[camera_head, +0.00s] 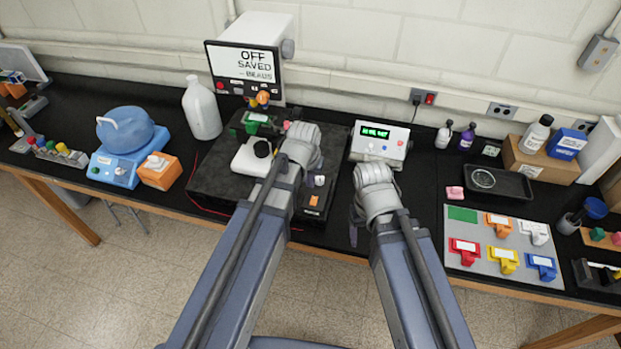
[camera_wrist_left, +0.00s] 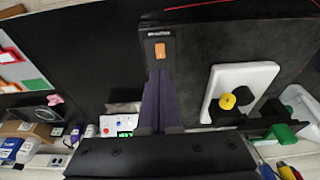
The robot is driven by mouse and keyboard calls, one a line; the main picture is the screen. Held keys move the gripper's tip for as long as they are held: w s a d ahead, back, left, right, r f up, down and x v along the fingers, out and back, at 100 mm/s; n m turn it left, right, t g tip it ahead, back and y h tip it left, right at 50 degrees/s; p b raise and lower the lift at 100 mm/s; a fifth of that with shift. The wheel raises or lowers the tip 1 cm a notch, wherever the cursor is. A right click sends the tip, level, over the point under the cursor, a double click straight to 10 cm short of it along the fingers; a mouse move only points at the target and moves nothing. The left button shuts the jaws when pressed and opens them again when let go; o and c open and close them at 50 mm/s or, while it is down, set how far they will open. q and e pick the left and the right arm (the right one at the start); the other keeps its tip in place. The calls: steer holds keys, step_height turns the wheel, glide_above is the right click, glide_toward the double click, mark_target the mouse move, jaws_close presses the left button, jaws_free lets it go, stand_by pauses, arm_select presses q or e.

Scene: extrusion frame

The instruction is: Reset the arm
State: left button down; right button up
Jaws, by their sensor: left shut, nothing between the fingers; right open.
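My left arm reaches up over the black platform (camera_head: 212,180), and its wrist hides part of it in the head view. In the left wrist view my left gripper (camera_wrist_left: 157,78) has its dark fingers together and empty, with the tips near the orange switch (camera_wrist_left: 160,50). The gap between tips and platform is hard to judge. My right gripper (camera_head: 354,224) is open over the bench right of the platform. It is mostly hidden by its own wrist, and I see nothing held there.
A white block (camera_head: 250,160) with a black knob and a green clamp (camera_head: 254,119) are on the platform. A display unit (camera_head: 381,143) stands behind my right wrist. A grey board (camera_head: 500,244) with colored clips lies right, a white bottle (camera_head: 201,108) left.

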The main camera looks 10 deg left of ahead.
arm_select(q)
steer(key=shift+f, duration=0.1)
steer(key=s+d+f+m+g+b, duration=0.1)
steer(key=s+d+f+b, duration=0.1)
steer(key=s+f+b, duration=0.5)
steer(key=s+d+f+m+g+y+b, duration=0.1)
steer(key=s+d+f+m+g+b, duration=0.1)
steer(key=s+f+b, duration=0.5)
step_height(320, 180, down, 5)
steer(key=d+b, duration=0.1)
steer(key=b, duration=0.3)
steer(key=shift+s+d+y+b, duration=0.15)
steer(key=shift+s+y+b, duration=0.15)
steer(key=shift+s+b, duration=0.1)
stand_by(0.8)
